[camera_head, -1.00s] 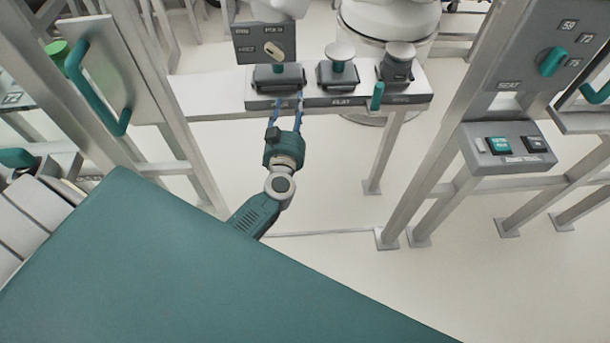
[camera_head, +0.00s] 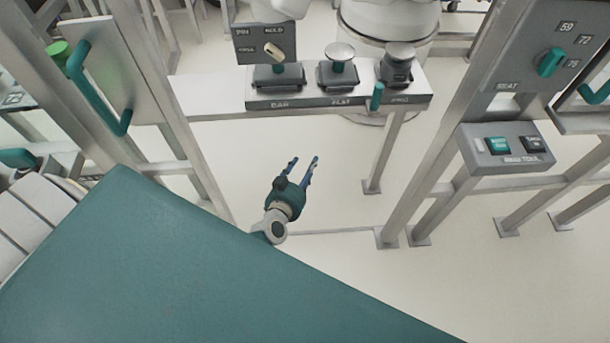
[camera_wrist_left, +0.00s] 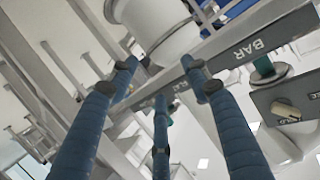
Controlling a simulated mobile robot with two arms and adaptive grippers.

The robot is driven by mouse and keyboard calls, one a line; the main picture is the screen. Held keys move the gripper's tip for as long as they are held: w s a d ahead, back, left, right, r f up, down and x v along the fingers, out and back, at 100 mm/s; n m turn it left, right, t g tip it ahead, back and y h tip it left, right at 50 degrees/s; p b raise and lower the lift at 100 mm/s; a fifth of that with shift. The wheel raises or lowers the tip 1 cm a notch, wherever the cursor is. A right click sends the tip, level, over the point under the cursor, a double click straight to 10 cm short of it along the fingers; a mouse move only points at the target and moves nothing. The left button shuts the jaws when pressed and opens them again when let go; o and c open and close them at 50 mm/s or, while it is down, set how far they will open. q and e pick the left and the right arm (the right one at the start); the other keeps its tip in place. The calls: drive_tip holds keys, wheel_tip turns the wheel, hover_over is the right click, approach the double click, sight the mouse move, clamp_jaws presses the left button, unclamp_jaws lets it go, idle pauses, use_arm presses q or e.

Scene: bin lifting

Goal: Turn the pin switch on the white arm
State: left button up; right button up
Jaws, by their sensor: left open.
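The pin switch (camera_head: 273,50) is a beige knob set slantwise on a grey panel (camera_head: 247,44) marked PIN and HOLD, behind the left end of the shelf. It also shows at the right of the left wrist view (camera_wrist_left: 286,110). A white machine part (camera_head: 280,8), which may be the white arm, is cut off by the top edge above the panel. My left gripper (camera_head: 304,159) is open and empty, below and in front of the shelf, well apart from the switch. Its blue fingers fill the left wrist view (camera_wrist_left: 160,72). My right gripper is not in view.
The shelf (camera_head: 340,101) carries a black block (camera_head: 278,76) at BAR, a round-topped post (camera_head: 340,57) at FLAT and another fixture (camera_head: 397,66). A teal peg (camera_head: 377,96) stands at its front. Metal posts (camera_head: 430,130) rise at both sides. Floor below the shelf is open.

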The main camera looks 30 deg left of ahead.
sight(272, 56)
use_arm(q)
drive_tip(key=shift+s+d+f, duration=0.2)
drive_tip(key=shift+s+f, duration=0.1)
drive_tip(key=shift+f, duration=0.25)
drive_tip(key=shift+s+d+f, duration=0.2)
drive_tip(key=shift+s+f, duration=0.1)
drive_tip(key=shift+f, duration=0.25)
drive_tip(key=w+d+r+m+g+h, duration=0.1)
drive_tip(key=w+d+r+m+h, duration=0.3)
drive_tip(key=m, duration=0.9)
drive_tip(key=w+a+r+m+t+y, duration=0.1)
drive_tip(key=a+r+m+y, duration=0.3)
drive_tip(key=a+r+y, duration=0.55)
drive_tip(key=w+a+r+m+t+y, duration=0.15)
drive_tip(key=a+r+m, duration=0.4)
drive_tip(key=r, duration=0.85)
drive_tip(key=shift+n+g, duration=0.25)
drive_tip(key=shift+n, duration=0.6)
drive_tip(key=x, duration=0.3)
drive_tip(key=a+x, duration=0.1)
drive_tip(key=x, duration=0.2)
drive_tip(key=s+p+x, duration=0.1)
drive_tip(key=x, duration=0.3)
drive_tip(key=shift+a, duration=0.35)
